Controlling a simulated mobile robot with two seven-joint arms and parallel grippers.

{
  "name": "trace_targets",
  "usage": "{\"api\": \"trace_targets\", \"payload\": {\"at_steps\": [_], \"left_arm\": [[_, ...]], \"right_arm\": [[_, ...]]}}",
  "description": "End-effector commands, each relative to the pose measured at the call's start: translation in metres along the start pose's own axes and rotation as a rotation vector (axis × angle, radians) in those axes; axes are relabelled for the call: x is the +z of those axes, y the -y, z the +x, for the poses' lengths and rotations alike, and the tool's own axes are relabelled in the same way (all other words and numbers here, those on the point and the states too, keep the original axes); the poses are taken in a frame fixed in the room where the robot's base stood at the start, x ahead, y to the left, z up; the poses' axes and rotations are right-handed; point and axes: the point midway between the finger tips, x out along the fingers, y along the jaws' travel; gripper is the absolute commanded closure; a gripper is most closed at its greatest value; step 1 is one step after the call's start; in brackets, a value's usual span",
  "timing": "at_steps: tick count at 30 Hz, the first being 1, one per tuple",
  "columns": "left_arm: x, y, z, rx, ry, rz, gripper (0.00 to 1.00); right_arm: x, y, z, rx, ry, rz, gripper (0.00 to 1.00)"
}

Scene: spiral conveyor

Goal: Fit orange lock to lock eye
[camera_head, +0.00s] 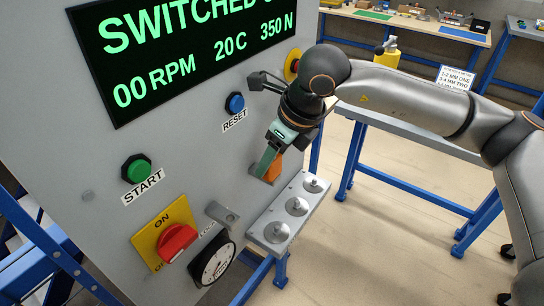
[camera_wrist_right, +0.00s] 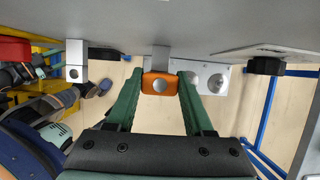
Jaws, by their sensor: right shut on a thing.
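The orange lock (camera_head: 273,171) is at the panel's right side, below the RESET button. In the right wrist view the lock (camera_wrist_right: 160,85) is between the green fingers, in front of a grey bracket (camera_wrist_right: 160,58); I cannot tell if they are joined. My right gripper (camera_head: 267,164) is shut on the lock. The lock eye (camera_head: 222,214), a grey metal tab with a hole, sticks out beside the red switch, left of and below the gripper. A grey bracket at left in the wrist view (camera_wrist_right: 76,60) appears to be this eye.
A red switch (camera_head: 178,242) on a yellow plate and a round gauge (camera_head: 213,263) flank the lock eye. A grey shelf (camera_head: 273,216) with metal discs juts out below the gripper. The green START button (camera_head: 136,168) and blue RESET button (camera_head: 235,103) protrude from the panel.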

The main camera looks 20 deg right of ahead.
Motion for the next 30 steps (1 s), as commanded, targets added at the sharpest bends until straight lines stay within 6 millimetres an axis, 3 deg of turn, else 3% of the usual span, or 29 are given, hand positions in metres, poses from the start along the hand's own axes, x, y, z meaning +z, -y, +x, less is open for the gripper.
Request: {"api": "trace_targets", "payload": {"at_steps": [30], "left_arm": [[-0.007, -0.001, -0.007, 0.000, 0.000, 0.000, 0.50]], "right_arm": [[0.012, 0.000, -0.028, -0.001, 0.003, 0.000, 1.00]]}}
